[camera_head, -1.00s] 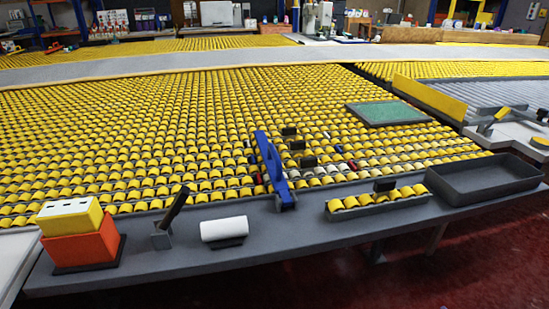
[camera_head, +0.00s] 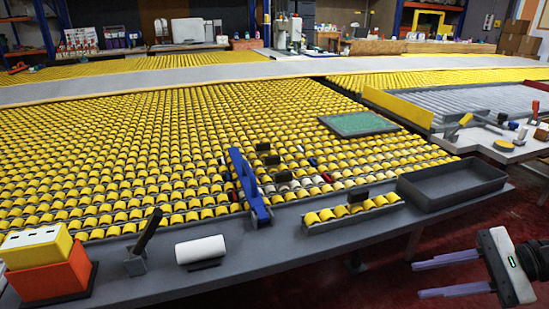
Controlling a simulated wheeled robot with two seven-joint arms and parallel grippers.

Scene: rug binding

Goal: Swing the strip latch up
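A long blue strip (camera_head: 245,185) stands tilted at the front edge of the yellow roller bed, its lower end on the grey front ledge. A small lever with a yellow tip (camera_head: 463,120) is on the side table at the right. I cannot tell for sure which of these is the strip latch. My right gripper (camera_head: 416,280) is at the lower right, in front of the ledge, with its two purple-grey fingers apart and nothing between them. It is well away from both. My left gripper is not in view.
On the grey ledge (camera_head: 240,262) stand an orange and yellow box (camera_head: 45,275), a dark stick in a holder (camera_head: 146,235), a white roll (camera_head: 201,250), a tray of yellow rollers (camera_head: 355,211) and an empty dark tray (camera_head: 452,183). A green board (camera_head: 358,124) lies on the rollers.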

